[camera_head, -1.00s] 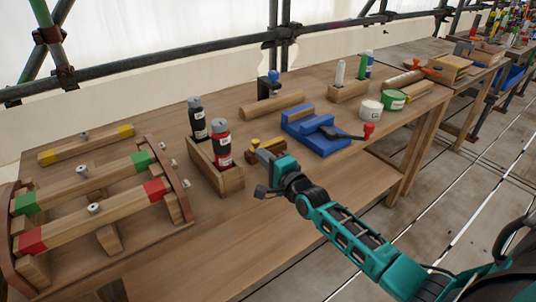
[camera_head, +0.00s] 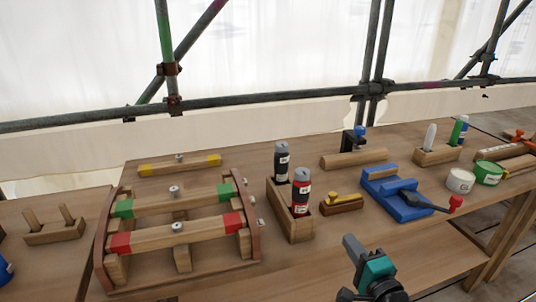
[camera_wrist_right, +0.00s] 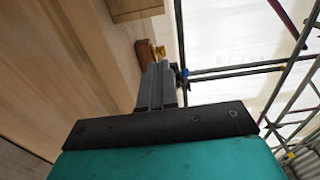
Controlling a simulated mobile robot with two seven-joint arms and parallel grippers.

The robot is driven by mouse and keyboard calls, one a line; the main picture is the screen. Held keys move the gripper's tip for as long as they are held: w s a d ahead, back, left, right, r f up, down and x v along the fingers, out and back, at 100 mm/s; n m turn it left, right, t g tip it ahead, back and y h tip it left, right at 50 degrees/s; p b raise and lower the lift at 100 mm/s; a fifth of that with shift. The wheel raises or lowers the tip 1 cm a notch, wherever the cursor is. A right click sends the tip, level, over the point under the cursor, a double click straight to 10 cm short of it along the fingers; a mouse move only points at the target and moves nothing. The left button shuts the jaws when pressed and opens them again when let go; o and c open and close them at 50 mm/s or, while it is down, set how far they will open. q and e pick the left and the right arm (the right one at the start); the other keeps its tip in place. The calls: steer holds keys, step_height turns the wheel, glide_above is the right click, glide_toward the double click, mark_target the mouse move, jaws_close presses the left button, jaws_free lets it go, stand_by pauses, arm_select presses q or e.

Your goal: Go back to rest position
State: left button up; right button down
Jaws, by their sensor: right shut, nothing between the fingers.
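My right gripper (camera_head: 352,246) is at the lower right of the head view, with its teal body (camera_head: 376,270) in front of the workbench's front edge. Its fingers are together and hold nothing. In the right wrist view the shut fingers (camera_wrist_right: 158,85) point away from the camera, with a small brown wooden block with a yellow top (camera_wrist_right: 147,54) beyond them. That block also shows on the bench in the head view (camera_head: 341,205), apart from the gripper. My left gripper is in neither view.
On the bench (camera_head: 225,275) stand a wooden frame with red, green and yellow banded bars (camera_head: 178,236), a wooden box (camera_head: 296,228) with a black and a red bottle, and a blue fixture (camera_head: 402,203). Scaffold poles (camera_head: 250,99) run behind. The bench's front middle is clear.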

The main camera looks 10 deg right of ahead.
steer(key=s+a+f+n+g, duration=0.3)
steer(key=s+a+f+n, duration=0.2)
steer(key=s+n, duration=0.3)
steer(key=s+a+f+n+g+y, duration=0.1)
steer(key=s+a+f+n+g, duration=0.3)
steer(key=n, duration=0.8)
steer(key=s+a+f, duration=0.2)
steer(key=s+f, duration=0.2)
steer(key=shift+s+a+f, duration=0.15)
steer(key=shift+s, duration=0.25)
steer(key=shift+w, duration=0.1)
